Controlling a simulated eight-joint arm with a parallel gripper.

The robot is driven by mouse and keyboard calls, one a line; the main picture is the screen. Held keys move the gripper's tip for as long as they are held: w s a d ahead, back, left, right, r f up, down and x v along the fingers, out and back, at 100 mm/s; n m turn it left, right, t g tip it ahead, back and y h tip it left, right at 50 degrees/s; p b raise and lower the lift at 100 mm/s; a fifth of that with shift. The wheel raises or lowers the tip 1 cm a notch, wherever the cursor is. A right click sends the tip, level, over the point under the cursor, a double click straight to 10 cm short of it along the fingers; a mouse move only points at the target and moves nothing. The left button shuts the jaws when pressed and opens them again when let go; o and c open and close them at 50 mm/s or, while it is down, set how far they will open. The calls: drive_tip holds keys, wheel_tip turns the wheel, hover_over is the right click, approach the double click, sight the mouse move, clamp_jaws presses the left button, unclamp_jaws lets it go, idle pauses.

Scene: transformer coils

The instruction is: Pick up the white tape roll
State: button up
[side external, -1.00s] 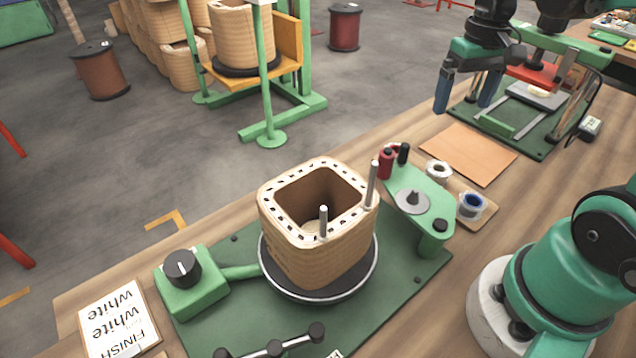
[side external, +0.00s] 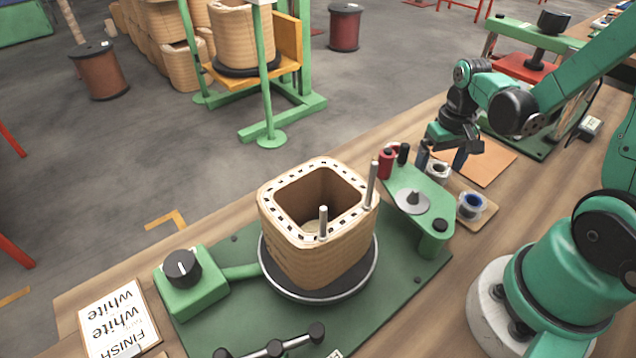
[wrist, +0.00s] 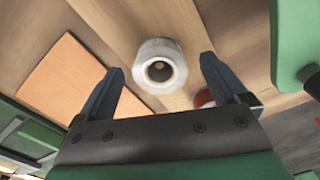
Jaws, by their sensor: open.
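The side view does not show clearly how far the fingertips are above the board.
A red spool (side external: 386,163) and a green bracket (side external: 432,205) stand to the left. A brown sheet (side external: 488,160) lies behind. The wound coil (side external: 318,225) stands on a turntable in the middle.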

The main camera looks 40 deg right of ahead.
drive_tip(key=shift+f, duration=0.4)
drive_tip(key=c, duration=1.3)
drive_tip(key=shift+r, duration=0.1)
wheel_tip(320, 180, up, 20)
drive_tip(key=shift+f, duration=0.1)
